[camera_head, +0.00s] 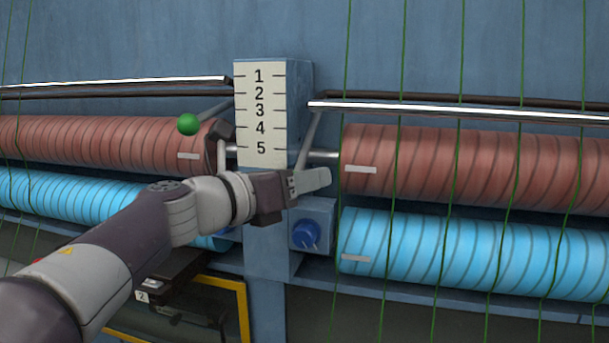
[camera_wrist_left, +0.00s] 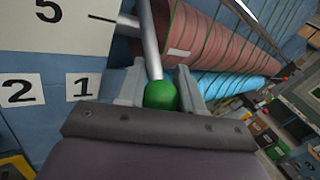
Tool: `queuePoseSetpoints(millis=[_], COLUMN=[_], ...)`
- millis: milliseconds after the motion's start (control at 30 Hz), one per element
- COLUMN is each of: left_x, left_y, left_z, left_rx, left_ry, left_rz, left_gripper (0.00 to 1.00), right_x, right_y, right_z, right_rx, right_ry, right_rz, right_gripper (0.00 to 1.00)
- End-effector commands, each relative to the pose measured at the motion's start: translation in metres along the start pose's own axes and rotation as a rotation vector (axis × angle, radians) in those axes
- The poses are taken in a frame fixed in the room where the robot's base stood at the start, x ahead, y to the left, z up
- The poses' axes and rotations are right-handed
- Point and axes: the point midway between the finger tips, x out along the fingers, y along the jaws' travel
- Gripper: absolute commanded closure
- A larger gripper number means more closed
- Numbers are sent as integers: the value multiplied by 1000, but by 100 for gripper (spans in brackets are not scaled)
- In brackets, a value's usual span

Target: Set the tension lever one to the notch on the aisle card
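A lever with a silver rod (camera_head: 309,142) stands at the right of the white scale plate (camera_head: 260,90), which is numbered 1 to 5. The rod slants down to my left gripper (camera_head: 311,180). In the left wrist view the green knob (camera_wrist_left: 160,95) sits between the two fingers of my left gripper (camera_wrist_left: 160,88), both apparently touching it. The gripper is below the 5 mark in the head view and hides this knob there. A second lever with a green knob (camera_head: 188,124) is left of the plate, free. Labels 2 (camera_wrist_left: 22,91) and 1 (camera_wrist_left: 83,87) show below the plate. My right gripper is out of view.
Red rollers (camera_head: 480,165) and blue rollers (camera_head: 470,255) flank the plate, with thin green strands in front. A blue dial (camera_head: 305,235) is just below my left gripper. Bright rails (camera_head: 450,111) run above the rollers. No readable aisle card shows.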

Motion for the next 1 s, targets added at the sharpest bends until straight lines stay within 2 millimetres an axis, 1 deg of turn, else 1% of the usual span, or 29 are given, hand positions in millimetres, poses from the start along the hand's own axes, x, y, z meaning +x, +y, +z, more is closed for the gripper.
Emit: queuePoseSetpoints(millis=[133, 200, 267, 300, 333, 367, 400, 433, 467, 500, 633, 733, 1000], left_x=[0, -2, -7, -10, -11, -13, -15, -19, -20, -24, -29, -31, -29], left_y=[-1, -4, -9, -14, -13, -17, -18, -24, -26, -30, -39, -40, -38], left_z=[1, 6, 15, 24, 22, 29, 32, 43, 48, 58, 75, 78, 72], left_rx=[0, 1, 3, 3, 2, 4, 4, 7, 7, 10, 11, 10, 3], left_ry=[0, -2, -3, -5, -5, -7, -7, -10, -12, -13, -15, -13, -3], left_rz=[-2, -3, -3, -4, -4, -4, -4, -4, -4, -4, -3, -3, -1], left_gripper=[100, 100, 100, 100, 100, 100, 100, 100, 100, 100, 100, 100, 100], right_x=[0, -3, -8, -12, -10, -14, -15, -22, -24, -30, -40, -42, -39], right_y=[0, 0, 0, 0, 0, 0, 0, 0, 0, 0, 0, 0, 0], right_z=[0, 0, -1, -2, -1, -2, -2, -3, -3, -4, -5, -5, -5], right_rx=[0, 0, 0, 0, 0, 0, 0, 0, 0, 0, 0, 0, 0], right_ry=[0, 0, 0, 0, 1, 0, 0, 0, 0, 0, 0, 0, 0], right_rz=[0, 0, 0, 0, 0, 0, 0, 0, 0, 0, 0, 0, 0], right_gripper=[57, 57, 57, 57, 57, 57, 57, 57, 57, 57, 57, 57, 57])
